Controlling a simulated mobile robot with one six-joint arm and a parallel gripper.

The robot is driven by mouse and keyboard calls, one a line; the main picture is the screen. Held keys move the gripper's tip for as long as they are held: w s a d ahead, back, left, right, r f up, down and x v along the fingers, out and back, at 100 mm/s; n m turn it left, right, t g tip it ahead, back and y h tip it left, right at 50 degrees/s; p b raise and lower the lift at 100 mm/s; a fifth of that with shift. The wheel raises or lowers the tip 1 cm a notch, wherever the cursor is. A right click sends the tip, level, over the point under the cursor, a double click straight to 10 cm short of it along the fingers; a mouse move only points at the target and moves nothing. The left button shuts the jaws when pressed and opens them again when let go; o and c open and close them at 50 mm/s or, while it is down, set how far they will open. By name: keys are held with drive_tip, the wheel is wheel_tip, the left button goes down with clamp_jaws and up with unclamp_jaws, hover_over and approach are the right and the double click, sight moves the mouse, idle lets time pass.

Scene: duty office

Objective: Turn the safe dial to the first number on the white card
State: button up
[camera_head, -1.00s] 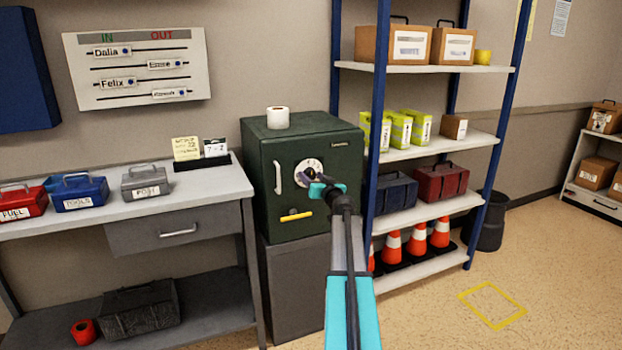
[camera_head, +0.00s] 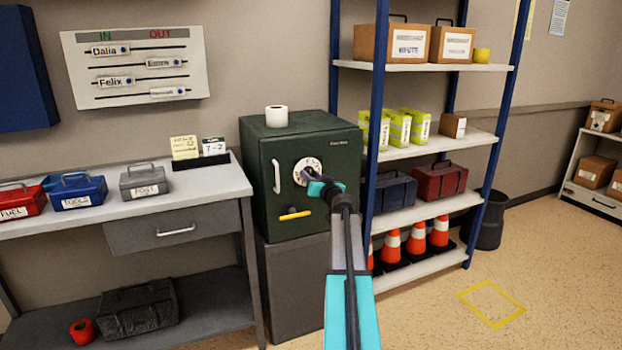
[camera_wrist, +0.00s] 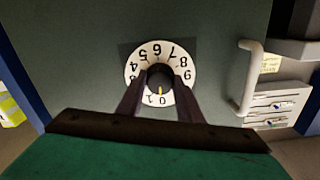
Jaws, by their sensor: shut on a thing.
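The round white safe dial (camera_head: 302,170) is on the front of the dark green safe (camera_head: 270,215). In the wrist view the dial (camera_wrist: 139,58) shows upside-down digits around a dark centre knob (camera_wrist: 160,74). An orange mark on the knob points at the 0. My gripper (camera_wrist: 160,80) is shut on the knob, one dark finger on each side, and hides part of the lower digits. In the head view my gripper (camera_head: 310,180) covers the dial's lower right. A white card (camera_head: 214,148) on the bench reads 7-2.
A silver safe handle (camera_head: 277,176) stands left of the dial, and a yellow bar (camera_head: 295,214) is below it. A yellow note (camera_head: 184,147) stands beside the card. A blue-posted shelf (camera_head: 374,150) is close on the right. A white roll (camera_head: 276,116) sits on the safe.

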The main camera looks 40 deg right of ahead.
drive_tip(key=shift+a+f+m+b, duration=0.1)
drive_tip(key=shift+m+b, duration=0.2)
drive_tip(key=shift+b, duration=0.05)
drive_tip(key=m, duration=2)
drive_tip(key=shift+w+r, duration=0.1)
drive_tip(key=shift+r, duration=0.2)
drive_tip(key=m+p, duration=0.4)
drive_tip(key=m, duration=0.1)
drive_tip(key=shift+r+m, duration=0.1)
drive_tip(key=shift+m, duration=0.2)
drive_tip(key=m+p, duration=0.4)
drive_tip(key=m, duration=0.1)
drive_tip(key=m+p, duration=0.5)
drive_tip(key=m, duration=0.1)
drive_tip(key=shift+m+p, duration=0.3)
drive_tip(key=shift+p, duration=0.05)
drive_tip(key=shift+f+m+p, duration=0.2)
drive_tip(key=shift+m+p, duration=1.2)
drive_tip(key=shift+m, duration=0.3)
